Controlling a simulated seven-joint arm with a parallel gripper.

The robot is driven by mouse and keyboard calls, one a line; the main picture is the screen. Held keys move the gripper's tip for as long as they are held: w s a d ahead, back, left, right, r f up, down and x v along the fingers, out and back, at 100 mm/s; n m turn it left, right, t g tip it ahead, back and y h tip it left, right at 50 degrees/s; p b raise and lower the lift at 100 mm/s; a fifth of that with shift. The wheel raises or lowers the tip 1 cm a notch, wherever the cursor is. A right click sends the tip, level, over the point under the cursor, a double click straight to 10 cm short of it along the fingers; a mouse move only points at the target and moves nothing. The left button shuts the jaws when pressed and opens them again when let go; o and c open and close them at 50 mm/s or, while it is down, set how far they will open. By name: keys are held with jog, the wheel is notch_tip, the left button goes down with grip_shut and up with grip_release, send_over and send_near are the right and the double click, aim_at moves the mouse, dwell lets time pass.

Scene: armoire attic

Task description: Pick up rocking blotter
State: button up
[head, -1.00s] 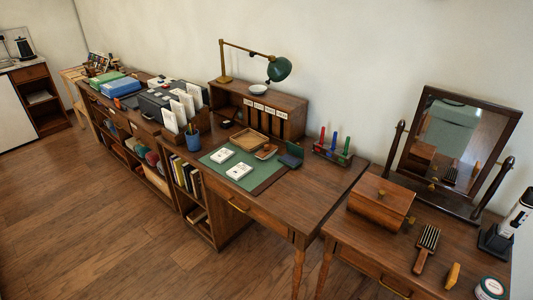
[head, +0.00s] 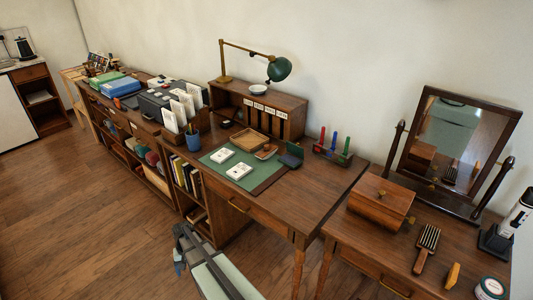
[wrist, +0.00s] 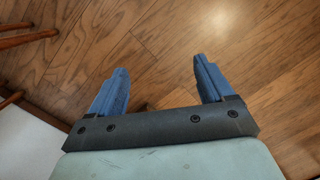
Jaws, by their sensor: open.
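A small brown item (head: 266,151), which looks like the rocking blotter, lies on the writing desk by the right end of the wooden tray (head: 239,145). It is too small to make out surely. My gripper (head: 178,262) is low in front of the shelves, over the floor and well away from that item. In the wrist view my gripper (wrist: 160,68) has its two blue fingers apart with only floor between them. The blotter is not in the wrist view.
White cards lie on the green desk mat (head: 213,168). A dark blue item (head: 291,158) and a rack of coloured tubes (head: 333,150) stand to the right. A green lamp (head: 279,69) overhangs the desk's back. The desk's front right is bare.

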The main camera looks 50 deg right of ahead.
jog(key=w+d+r+m+t, duration=0.3)
jog(key=w+d+r, duration=1)
jog(key=w, duration=0.1)
jog(key=w+d+r+m+t+h, duration=0.1)
jog(key=w+d+r, duration=0.3)
jog(key=d+r, duration=0.35)
jog(key=w+d+r+m+t, duration=0.1)
jog(key=w+d+r, duration=0.3)
jog(key=d+r, duration=0.4)
jog(key=m+g, duration=0.4)
jog(key=m, duration=0.3)
send_near(266, 144)
jog(key=shift+n+h, duration=0.3)
jog(key=f, duration=1.2)
jog(key=shift+s+a+f, duration=0.1)
jog(key=shift+s+a, duration=0.1)
jog(key=shift+a, duration=0.15)
jog(key=c, duration=1.2)
